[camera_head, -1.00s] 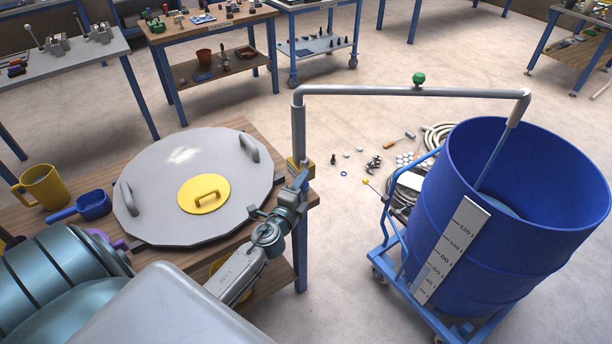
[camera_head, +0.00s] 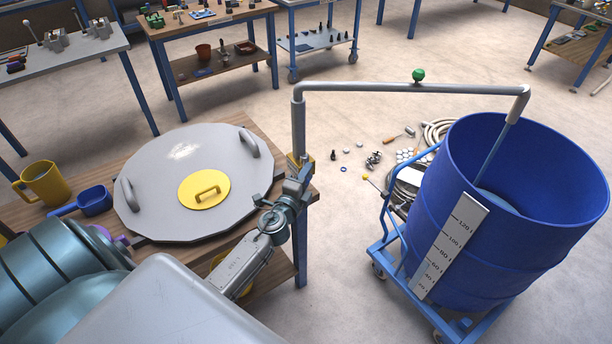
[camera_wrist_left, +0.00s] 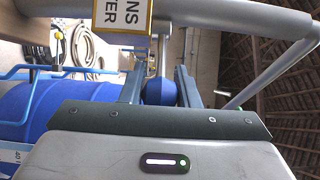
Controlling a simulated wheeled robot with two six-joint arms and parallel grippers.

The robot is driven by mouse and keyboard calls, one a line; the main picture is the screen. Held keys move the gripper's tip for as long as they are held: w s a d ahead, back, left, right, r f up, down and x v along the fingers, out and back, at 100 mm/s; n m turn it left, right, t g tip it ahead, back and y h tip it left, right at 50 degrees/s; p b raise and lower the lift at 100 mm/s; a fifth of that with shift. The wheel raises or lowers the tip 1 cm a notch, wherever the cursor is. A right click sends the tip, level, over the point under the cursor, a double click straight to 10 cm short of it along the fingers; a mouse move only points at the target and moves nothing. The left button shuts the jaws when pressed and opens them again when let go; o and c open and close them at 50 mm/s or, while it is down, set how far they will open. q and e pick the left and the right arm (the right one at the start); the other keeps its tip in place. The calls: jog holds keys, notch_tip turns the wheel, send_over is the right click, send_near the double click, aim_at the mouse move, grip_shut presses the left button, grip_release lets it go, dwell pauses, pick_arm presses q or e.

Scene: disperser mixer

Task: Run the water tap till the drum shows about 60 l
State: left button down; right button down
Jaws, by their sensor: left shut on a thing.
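The blue drum (camera_head: 500,262) stands at the right with a white scale strip (camera_head: 464,222) on its side. Light blue colour fills the strip's lower part to around the 60 l mark; the exact reading is too small to tell. The water pipe (camera_head: 370,88) crosses to a spout over the drum. A thin stream (camera_head: 496,153) falls from it to the water (camera_head: 496,203) inside. My left gripper (camera_head: 299,172) is at the pipe's upright, shut on the blue tap knob, which shows between the fingers in the left wrist view (camera_wrist_left: 158,92). My right gripper is not in view.
A round grey lid (camera_head: 150,205) with a yellow hatch lies on the wooden bench beside my left arm. A yellow mug (camera_head: 46,186) and a blue scoop (camera_head: 94,202) stand at its left. Small parts and a hose (camera_head: 438,132) lie on the floor behind the drum's trolley.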

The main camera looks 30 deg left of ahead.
pick_arm(q)
jog(key=shift+d, duration=0.1)
jog(key=w+n+g+y+b, duration=0.1)
jog(key=n+y+b, duration=0.1)
jog(key=y+b, duration=0.1)
jog(key=w+d+n+g+y+b, duration=0.1)
jog(key=n+g+y+b, duration=0.1)
jog(key=n+y+b, duration=0.1)
jog(key=w+d+n+g+y+b, duration=0.1)
jog(key=n+g+y+b, duration=0.1)
jog(key=y+b, duration=0.2)
jog(key=shift+w+d+f+b, duration=0.1)
jog(key=shift+w+d+b, duration=0.1)
jog(key=shift+w+b, duration=0.25)
jog(key=shift+s, duration=0.1)
jog(key=c, duration=1.1)
grip_release()
